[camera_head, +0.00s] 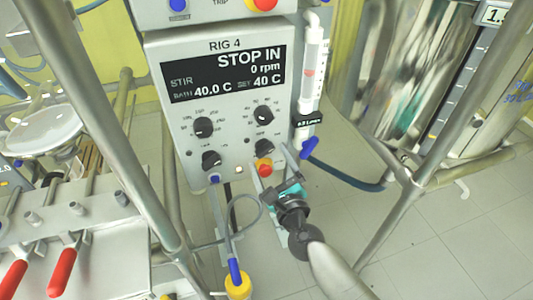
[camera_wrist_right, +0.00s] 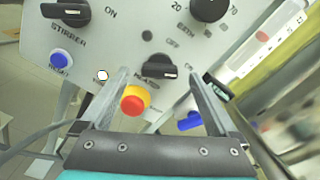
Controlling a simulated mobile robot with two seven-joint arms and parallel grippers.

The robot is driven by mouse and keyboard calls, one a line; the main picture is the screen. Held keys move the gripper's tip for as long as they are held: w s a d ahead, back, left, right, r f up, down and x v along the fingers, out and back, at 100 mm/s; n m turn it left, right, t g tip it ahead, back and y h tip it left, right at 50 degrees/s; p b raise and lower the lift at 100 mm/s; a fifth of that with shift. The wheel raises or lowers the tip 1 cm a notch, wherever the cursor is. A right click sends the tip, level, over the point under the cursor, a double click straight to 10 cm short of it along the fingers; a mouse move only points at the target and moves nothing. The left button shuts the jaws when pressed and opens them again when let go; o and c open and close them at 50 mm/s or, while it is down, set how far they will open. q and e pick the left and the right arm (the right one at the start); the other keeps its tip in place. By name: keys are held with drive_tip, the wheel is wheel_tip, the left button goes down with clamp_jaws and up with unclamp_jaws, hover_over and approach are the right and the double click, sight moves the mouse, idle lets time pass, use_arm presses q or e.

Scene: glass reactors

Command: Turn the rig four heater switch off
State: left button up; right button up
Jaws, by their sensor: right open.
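The rig 4 control box (camera_head: 235,183) is pale grey with a dark display reading "STOP IN", 0 rpm, bath 40.0 C and set 40 C. Its heater switch (camera_head: 264,146) is a black knob at the lower right; it also shows in the right wrist view (camera_wrist_right: 160,66). There its white mark points right, toward "ON"; "OFF" is printed above. My right gripper (camera_head: 268,166) is open and empty, just below and in front of the switch. In the wrist view its fingers (camera_wrist_right: 158,76) flank the switch; contact cannot be told. My left gripper is not in view.
A red-and-yellow button (camera_wrist_right: 134,102) sits between my right fingers' line, below the heater switch. The stirrer switch (camera_head: 211,160) is to the left. A clear flow tube (camera_head: 310,80) and blue valve handle (camera_head: 308,148) stand close at the right. Metal frame posts flank the box.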

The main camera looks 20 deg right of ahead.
sight(264, 149)
drive_tip(key=shift+w, duration=1.45)
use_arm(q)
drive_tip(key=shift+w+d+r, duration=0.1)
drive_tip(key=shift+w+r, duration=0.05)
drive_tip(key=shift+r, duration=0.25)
use_arm(e)
drive_tip(key=shift+c, duration=0.3)
drive_tip(key=c, duration=1.3)
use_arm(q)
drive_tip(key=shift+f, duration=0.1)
